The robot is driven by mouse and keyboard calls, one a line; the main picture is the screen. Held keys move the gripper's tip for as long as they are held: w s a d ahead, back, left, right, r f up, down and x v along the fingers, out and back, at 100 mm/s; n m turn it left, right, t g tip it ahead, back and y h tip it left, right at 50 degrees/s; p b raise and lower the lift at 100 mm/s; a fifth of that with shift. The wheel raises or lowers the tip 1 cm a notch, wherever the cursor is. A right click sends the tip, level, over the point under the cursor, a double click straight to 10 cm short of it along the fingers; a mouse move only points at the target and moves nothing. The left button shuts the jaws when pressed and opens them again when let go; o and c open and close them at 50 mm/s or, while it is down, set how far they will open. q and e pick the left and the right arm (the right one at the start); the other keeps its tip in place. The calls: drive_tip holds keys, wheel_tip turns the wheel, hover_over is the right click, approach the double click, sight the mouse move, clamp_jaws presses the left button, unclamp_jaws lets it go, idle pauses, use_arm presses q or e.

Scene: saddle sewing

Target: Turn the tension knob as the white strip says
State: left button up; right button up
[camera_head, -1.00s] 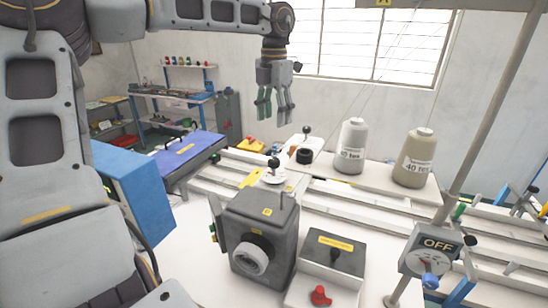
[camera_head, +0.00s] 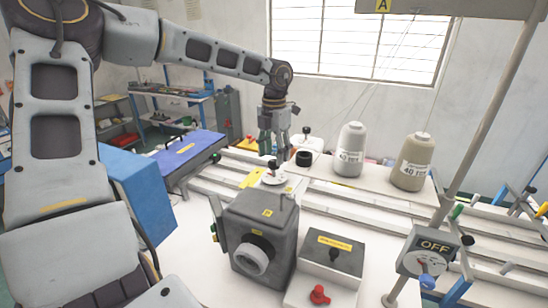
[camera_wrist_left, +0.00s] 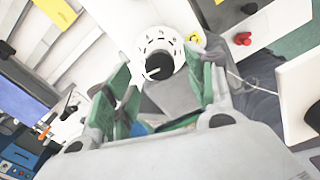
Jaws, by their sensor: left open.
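A white round dial (camera_head: 274,178) with a black knob stands on top of the grey machine head. In the left wrist view the white disc (camera_wrist_left: 172,41) has dark marks around its rim, and the black knob (camera_wrist_left: 158,66) is in its middle. My left gripper (camera_head: 274,153) points down over the dial area. In the wrist view its green-padded fingers (camera_wrist_left: 160,62) are spread, one on each side of the knob, with nothing between them held. Whether they touch the disc cannot be told. I cannot pick out a readable white strip. My right gripper is not in view.
The grey machine head (camera_head: 262,222) stands at the front. A box with a red knob (camera_head: 319,295) is right of it. Two thread cones, white (camera_head: 350,150) and beige (camera_head: 411,163), stand behind. An OFF switch box (camera_head: 428,252) on a pole is at right. White rails (camera_head: 365,208) cross the table.

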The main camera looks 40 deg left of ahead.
sight(274, 169)
use_arm(q)
drive_tip(key=shift+f, duration=1.3)
drive_tip(key=shift+c, duration=0.4)
drive_tip(key=c, duration=1)
